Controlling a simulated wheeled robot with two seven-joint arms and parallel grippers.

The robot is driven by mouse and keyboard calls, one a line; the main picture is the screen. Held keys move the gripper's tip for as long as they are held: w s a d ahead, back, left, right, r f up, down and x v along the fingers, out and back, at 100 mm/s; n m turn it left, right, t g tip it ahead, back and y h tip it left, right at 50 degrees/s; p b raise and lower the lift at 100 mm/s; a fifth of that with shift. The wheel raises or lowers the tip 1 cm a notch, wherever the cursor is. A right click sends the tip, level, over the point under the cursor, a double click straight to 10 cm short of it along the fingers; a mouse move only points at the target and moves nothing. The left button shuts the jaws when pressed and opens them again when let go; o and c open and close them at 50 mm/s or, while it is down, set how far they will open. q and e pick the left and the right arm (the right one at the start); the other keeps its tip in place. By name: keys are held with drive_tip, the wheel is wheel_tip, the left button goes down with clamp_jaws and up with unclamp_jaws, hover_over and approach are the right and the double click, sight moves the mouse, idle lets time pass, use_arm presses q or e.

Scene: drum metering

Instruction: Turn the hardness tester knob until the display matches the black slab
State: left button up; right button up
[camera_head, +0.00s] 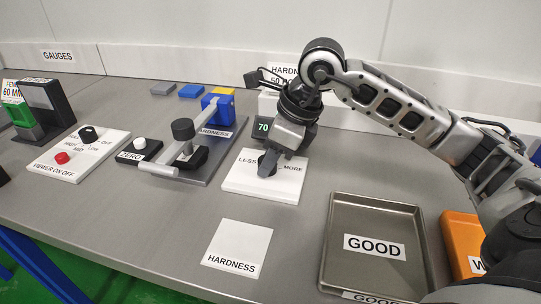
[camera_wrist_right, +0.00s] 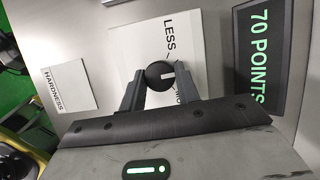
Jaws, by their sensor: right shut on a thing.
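The knob (camera_wrist_right: 159,75) is round and dark with a white pointer mark, on a white plate (camera_head: 240,182) marked LESS and MORE. My right gripper (camera_head: 268,165) is over this plate, its fingers on either side of the knob and shut on it; it also shows in the right wrist view (camera_wrist_right: 160,88). In the head view the gripper mostly hides the knob. The display (camera_wrist_right: 262,60) reads 70 POINTS in green; in the head view (camera_head: 263,126) only 70 shows. I cannot pick out the black slab with certainty. My left gripper is not in view.
A sign (camera_head: 285,72) reads HARDNESS 50, partly hidden by my arm. The grey lever fixture (camera_head: 205,165) stands left of the plate. A white HARDNESS card (camera_head: 239,240) lies in front. A metal GOOD tray (camera_head: 333,245) and an orange tray (camera_head: 455,225) lie right.

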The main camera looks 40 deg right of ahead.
drive_tip(key=shift+n, duration=0.3)
drive_tip(key=shift+w+n+y, duration=0.1)
drive_tip(key=shift+n+y, duration=0.2)
drive_tip(key=shift+n, duration=0.3)
drive_tip(key=n+g+b, duration=0.1)
drive_tip(key=n, duration=0.2)
drive_tip(key=shift+d+y, duration=0.1)
drive_tip(key=shift+y, duration=0.2)
drive_tip(key=n+g, duration=0.1)
drive_tip(key=n, duration=0.1)
drive_tip(key=n+g, duration=0.1)
drive_tip(key=n, duration=0.1)
drive_tip(key=shift+w+n, duration=0.2)
drive_tip(key=shift+n, duration=0.1)
drive_tip(key=shift+n+g, duration=0.4)
drive_tip(key=shift+n, duration=0.7)
drive_tip(key=shift+b, duration=0.3)
drive_tip(key=o, duration=1)
